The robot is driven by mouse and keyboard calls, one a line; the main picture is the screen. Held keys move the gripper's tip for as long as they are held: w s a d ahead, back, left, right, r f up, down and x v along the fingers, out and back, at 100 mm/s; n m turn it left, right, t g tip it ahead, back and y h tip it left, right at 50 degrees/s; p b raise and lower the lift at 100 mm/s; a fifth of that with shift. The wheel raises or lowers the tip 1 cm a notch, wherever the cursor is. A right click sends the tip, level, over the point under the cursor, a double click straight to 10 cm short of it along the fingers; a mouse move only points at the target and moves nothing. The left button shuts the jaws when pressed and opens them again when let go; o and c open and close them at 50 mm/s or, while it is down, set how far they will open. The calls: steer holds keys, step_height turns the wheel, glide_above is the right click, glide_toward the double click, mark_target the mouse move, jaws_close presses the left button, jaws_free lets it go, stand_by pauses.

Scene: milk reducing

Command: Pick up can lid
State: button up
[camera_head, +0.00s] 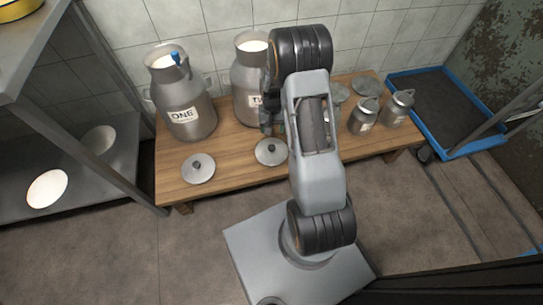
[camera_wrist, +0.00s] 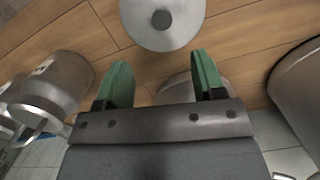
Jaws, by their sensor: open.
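One round grey can lid with a dark knob (camera_head: 271,151) lies flat on the wooden table in front of the can whose label starts with T. A lid with a dark knob fills the top middle of the wrist view (camera_wrist: 162,22). A second knobbed lid (camera_head: 198,168) lies in front of the can labelled ONE. My gripper (camera_wrist: 161,74) has green fingers, spread apart and empty; the lid in the wrist view is just beyond the fingertips. In the head view my arm partly hides the gripper.
The ONE can (camera_head: 188,112) and the second tall can (camera_head: 247,78) stand open on the table (camera_head: 228,150). Two small cans, one at the right (camera_head: 397,108) and one beside it (camera_head: 363,118), stand farther right. A blue-rimmed cart (camera_head: 440,85) is beyond the table.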

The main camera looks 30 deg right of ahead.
mark_target(272, 147)
steer(key=f, duration=0.2)
steer(key=f+b, duration=0.1)
steer(key=f, duration=0.2)
steer(key=f+b, duration=0.1)
steer(key=f, duration=0.1)
steer(key=shift+s+a+f, duration=0.15)
steer(key=shift+s, duration=0.2)
steer(key=shift+a+f+b, duration=0.15)
steer(key=shift+f+b, duration=1.55)
steer(key=shift+f, duration=0.95)
steer(key=shift+r, duration=0.1)
steer(key=c, duration=1.1)
